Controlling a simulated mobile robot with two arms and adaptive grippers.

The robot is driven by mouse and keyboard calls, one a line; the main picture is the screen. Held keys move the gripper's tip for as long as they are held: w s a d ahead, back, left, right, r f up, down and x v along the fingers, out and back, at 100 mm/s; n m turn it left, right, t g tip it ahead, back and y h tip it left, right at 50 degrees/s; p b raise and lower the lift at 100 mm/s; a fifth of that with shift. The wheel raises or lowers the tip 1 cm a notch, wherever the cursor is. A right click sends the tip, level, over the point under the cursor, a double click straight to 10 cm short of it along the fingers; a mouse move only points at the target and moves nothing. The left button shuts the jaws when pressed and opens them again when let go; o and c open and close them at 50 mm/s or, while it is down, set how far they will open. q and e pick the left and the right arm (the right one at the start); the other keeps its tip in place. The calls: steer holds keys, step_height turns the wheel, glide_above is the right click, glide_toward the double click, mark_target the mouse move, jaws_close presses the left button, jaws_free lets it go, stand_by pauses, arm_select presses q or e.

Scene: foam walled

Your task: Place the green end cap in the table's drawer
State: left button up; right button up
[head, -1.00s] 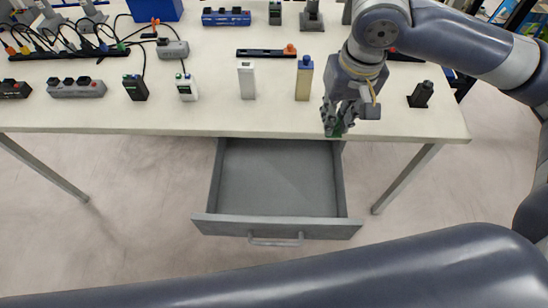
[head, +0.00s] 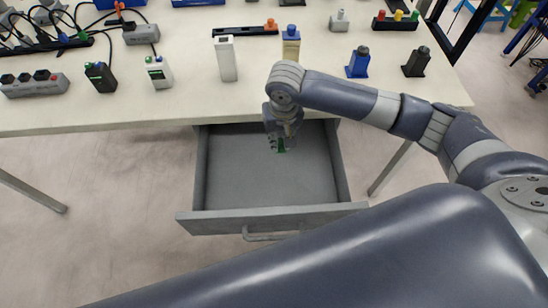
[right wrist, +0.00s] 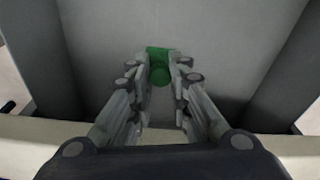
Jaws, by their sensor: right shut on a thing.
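The green end cap (head: 281,145) is held between the fingertips of my right gripper (head: 281,147). In the right wrist view the green end cap (right wrist: 158,66) shows at the tips of the right gripper's fingers (right wrist: 159,75). The table's drawer (head: 235,180) is pulled open, grey and empty. The right gripper points down over the drawer's inside, towards its back right. I cannot tell how far the end cap is above the drawer floor. My left gripper is not in view.
The white table top (head: 180,110) has its front edge just behind the open drawer. A white block (head: 226,60), a tan block with a blue top (head: 291,46), a blue part (head: 358,63) and a black part (head: 416,63) stand on it.

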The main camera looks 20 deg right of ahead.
mark_target(280, 147)
steer(key=shift+f, duration=3.2)
steer(key=o, duration=0.9)
steer(key=shift+f, duration=0.15)
steer(key=shift+c, duration=0.2)
steer(key=r, duration=0.4)
steer(key=s+r, duration=0.1)
steer(key=r, duration=0.7)
steer(key=shift+s+r+p, duration=0.15)
steer(key=shift+s+p, duration=0.1)
steer(key=shift+p, duration=0.1)
